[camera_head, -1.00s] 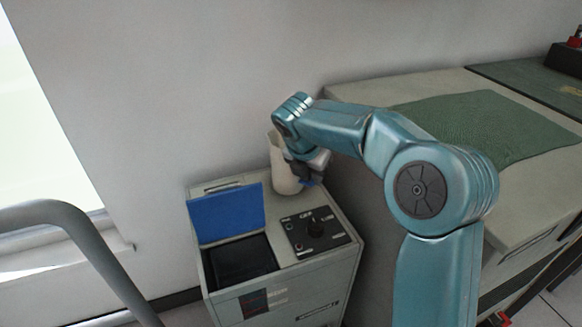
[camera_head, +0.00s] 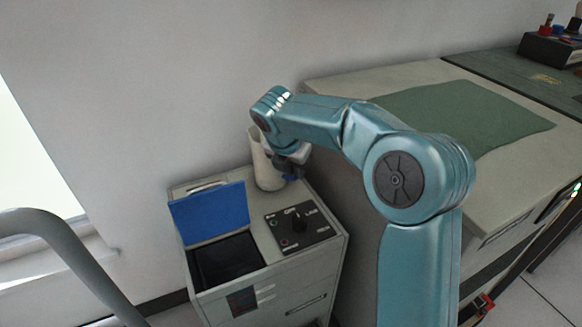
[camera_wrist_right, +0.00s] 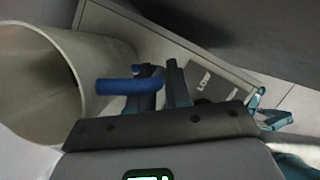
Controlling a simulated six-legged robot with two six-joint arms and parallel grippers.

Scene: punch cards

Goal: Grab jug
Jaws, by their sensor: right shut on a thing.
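A cream jug (camera_head: 264,170) stands at the back of the top of a small grey cabinet (camera_head: 325,215). In the right wrist view, the jug (camera_wrist_right: 45,75) fills the left side, its open mouth showing, with a blue handle (camera_wrist_right: 118,87) pointing right. My right gripper (camera_head: 291,170) is at the jug's right side. In the wrist view its fingers (camera_wrist_right: 160,90) are shut on the blue handle. The arm hides part of the jug in the head view. My left gripper is not in view.
A raised blue lid (camera_head: 210,212) stands over a dark opening (camera_head: 228,262) in the cabinet, left of a black control panel (camera_head: 299,228). A larger grey machine (camera_head: 330,88) with a green cloth (camera_head: 465,115) is at the right. The wall is close behind. A curved grey rail (camera_head: 60,238) is at left.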

